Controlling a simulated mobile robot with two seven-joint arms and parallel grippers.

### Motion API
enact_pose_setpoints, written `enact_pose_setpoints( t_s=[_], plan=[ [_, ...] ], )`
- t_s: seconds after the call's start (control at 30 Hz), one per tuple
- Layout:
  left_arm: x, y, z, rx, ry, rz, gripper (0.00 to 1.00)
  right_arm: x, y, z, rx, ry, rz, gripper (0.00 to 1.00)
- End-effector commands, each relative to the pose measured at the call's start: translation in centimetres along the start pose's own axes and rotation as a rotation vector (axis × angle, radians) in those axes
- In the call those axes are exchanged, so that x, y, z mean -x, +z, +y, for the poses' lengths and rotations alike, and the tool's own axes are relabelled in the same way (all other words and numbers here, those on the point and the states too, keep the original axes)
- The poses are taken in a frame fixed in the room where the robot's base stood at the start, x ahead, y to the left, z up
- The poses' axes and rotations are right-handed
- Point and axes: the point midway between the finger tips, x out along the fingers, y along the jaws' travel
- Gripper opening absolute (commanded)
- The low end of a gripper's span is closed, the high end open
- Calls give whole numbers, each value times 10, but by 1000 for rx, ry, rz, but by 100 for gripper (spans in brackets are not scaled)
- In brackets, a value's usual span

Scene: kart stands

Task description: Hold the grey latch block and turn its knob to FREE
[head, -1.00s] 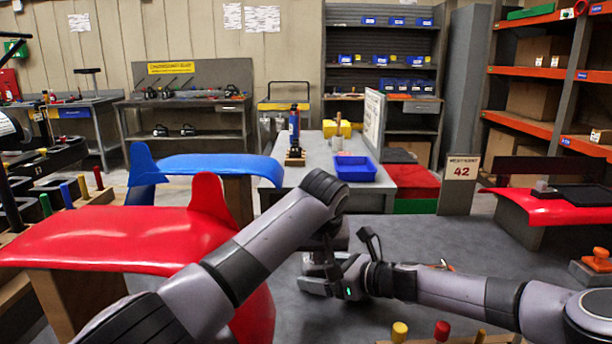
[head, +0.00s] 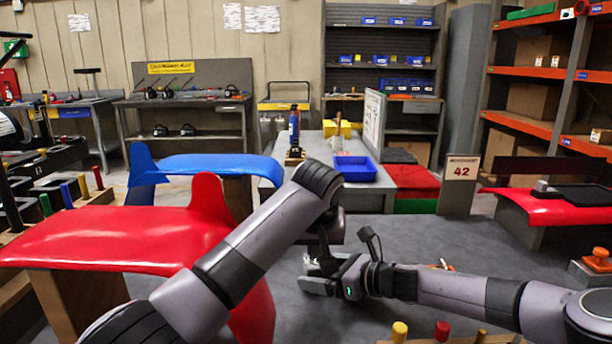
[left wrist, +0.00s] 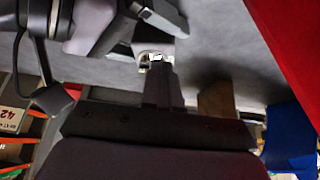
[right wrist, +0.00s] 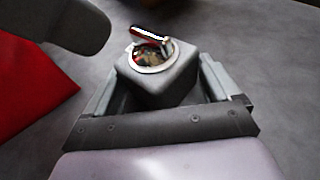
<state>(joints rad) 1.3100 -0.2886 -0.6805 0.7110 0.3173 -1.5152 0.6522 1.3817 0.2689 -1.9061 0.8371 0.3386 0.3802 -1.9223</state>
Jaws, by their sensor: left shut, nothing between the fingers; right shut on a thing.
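The grey latch block (right wrist: 160,85) sits between the two fingers of my right gripper (right wrist: 158,90) in the right wrist view, one finger along each side. Its round top has a silver ring (right wrist: 152,57), with a dark and red bar-like part (right wrist: 150,34) across it, blurred. I cannot read its marking. My left gripper (left wrist: 161,85) is shut and empty, its fingertips close to the silver top (left wrist: 153,58) in the left wrist view; I cannot tell whether they touch. In the head view both grippers, left (head: 322,258) and right (head: 318,280), meet over the grey table and mostly hide the block.
A red panel (head: 130,240) on a stand is left of my arms, a blue panel (head: 215,167) behind it. A blue bin (head: 354,170) stands on the bench at the back. Coloured pegs (head: 441,331) are at the front edge.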

Motion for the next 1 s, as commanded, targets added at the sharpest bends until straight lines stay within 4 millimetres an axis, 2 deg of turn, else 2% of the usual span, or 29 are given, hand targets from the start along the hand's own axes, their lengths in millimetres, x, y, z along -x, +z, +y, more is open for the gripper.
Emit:
enact_pose_setpoints(
  t_s=[0.33, 0.73, 0.77, 0.8, 1.0],
  plan=[
    [34, -19, 0, 0, 1, 0, 0, 0, 0, 0, 0, -1, 0, 72],
    [37, -20, 0, 0, 0, -1, 0, 0, 0, 0, 0, 0, 0, 72],
    [37, -20, 0, 0, 0, -1, 0, 0, 0, 0, 0, 0, 0, 93],
    [37, -20, 0, 0, 0, -1, 0, 0, 0, 0, 0, 0, 0, 100],
    [37, -20, 0, 0, 0, -1, 0, 0, 0, 0, 0, 0, 0, 100]
  ],
)
